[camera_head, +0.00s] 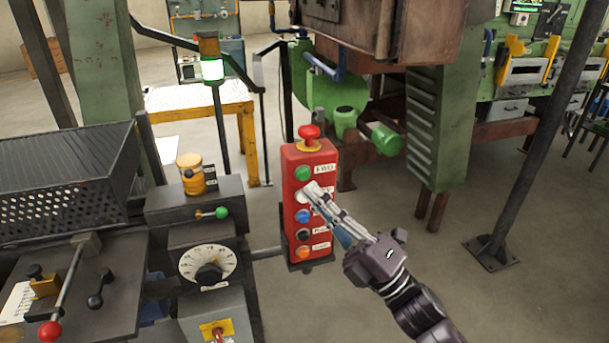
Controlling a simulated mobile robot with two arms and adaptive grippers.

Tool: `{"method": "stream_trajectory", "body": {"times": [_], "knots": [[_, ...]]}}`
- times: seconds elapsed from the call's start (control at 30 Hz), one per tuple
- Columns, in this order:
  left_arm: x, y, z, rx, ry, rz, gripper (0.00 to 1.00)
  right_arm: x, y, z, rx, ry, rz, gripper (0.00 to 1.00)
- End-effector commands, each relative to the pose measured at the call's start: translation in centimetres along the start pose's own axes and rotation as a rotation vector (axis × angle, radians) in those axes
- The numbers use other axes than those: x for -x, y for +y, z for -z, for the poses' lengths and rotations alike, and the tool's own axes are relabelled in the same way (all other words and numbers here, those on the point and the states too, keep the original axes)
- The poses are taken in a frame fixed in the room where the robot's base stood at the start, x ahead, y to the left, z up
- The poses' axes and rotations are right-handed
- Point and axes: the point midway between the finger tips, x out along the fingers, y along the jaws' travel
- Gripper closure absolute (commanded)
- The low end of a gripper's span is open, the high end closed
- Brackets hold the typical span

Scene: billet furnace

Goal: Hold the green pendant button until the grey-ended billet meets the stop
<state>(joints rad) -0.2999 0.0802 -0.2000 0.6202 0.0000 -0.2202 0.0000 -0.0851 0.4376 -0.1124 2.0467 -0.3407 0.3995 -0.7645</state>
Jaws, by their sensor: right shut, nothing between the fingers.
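The red pendant box (321,180) hangs upright in the middle of the view, with a column of coloured buttons and white labels. Its green button (303,173) is at the top of the column and is uncovered. My right gripper (311,191) is shut and empty. Its fingertips overlap the row just below the green button, over what looks like a white button; I cannot tell whether they touch it. The grey-ended billet and the stop cannot be made out. My left gripper is not in view.
A red mushroom button (309,133) tops the pendant. Below are blue (303,216), black (303,235) and orange (302,252) buttons. A control desk with a dial (208,265) stands left. A dark post (530,140) rises at right. Floor between is clear.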

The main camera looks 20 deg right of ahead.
Motion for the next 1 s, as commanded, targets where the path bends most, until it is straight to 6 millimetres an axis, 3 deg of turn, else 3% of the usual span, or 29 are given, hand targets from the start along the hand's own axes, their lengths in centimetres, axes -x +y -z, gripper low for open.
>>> {"method": "stream_trajectory", "body": {"times": [0.3,0.7,0.87,1.0], "knots": [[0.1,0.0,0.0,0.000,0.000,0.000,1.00,2.0,1.5,1.5,0.000,0.000,0.000,1.00],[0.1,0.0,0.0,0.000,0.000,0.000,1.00,2.2,1.6,1.5,-0.004,-0.006,0.003,1.00],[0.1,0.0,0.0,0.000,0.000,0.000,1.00,2.8,-0.3,0.0,-0.099,-0.110,0.075,1.00],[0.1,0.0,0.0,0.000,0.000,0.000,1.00,5.1,-4.5,-2.5,-0.295,-0.325,0.221,1.00]]}}
